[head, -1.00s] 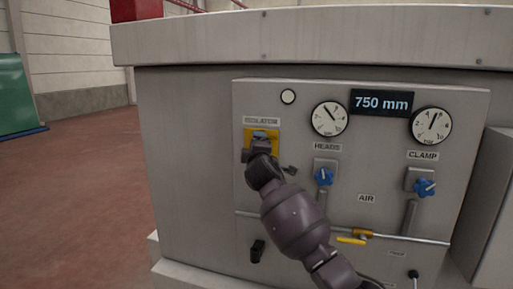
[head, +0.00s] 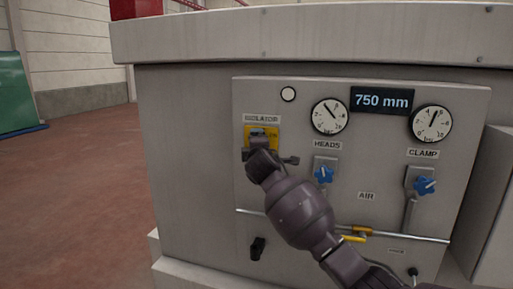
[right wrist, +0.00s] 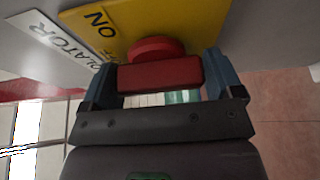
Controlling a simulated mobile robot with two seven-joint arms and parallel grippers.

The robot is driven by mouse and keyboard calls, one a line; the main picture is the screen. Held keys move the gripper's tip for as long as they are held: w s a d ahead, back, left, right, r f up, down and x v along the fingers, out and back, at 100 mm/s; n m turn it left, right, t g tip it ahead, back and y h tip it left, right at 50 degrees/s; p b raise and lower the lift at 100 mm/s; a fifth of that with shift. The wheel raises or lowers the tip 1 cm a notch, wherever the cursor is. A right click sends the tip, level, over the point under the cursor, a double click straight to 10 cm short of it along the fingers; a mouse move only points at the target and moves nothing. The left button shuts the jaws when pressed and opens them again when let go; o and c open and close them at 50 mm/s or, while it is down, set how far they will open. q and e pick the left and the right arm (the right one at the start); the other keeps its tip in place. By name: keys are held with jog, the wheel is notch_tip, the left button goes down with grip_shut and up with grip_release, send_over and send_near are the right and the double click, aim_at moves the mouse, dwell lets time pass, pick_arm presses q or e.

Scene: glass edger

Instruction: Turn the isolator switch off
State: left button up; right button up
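The isolator switch is a red handle (right wrist: 160,73) on a round red base, set on a yellow plate (right wrist: 180,22) with ON and part of OFF readable. In the head view the yellow plate (head: 275,145) sits at the upper left of the panel, under the ISOLATOR label (head: 262,119). My right gripper (head: 258,138) is at the plate and covers the handle there. In the right wrist view its two fingers lie against both ends of the red handle, with no clear gap. My left gripper is in neither view.
On the panel, right of my arm, are the blue HEADS knob (head: 323,175), the blue CLAMP knob (head: 425,186), two gauges and a 750 mm display (head: 382,100). A yellow lever (head: 353,238) lies close to my forearm. Open floor (head: 75,190) lies to the left.

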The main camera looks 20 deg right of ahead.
jog(key=shift+o, duration=1)
jog(key=b+v, duration=0.1)
jog(key=v, duration=0.9)
jog(key=shift+s+b, duration=0.4)
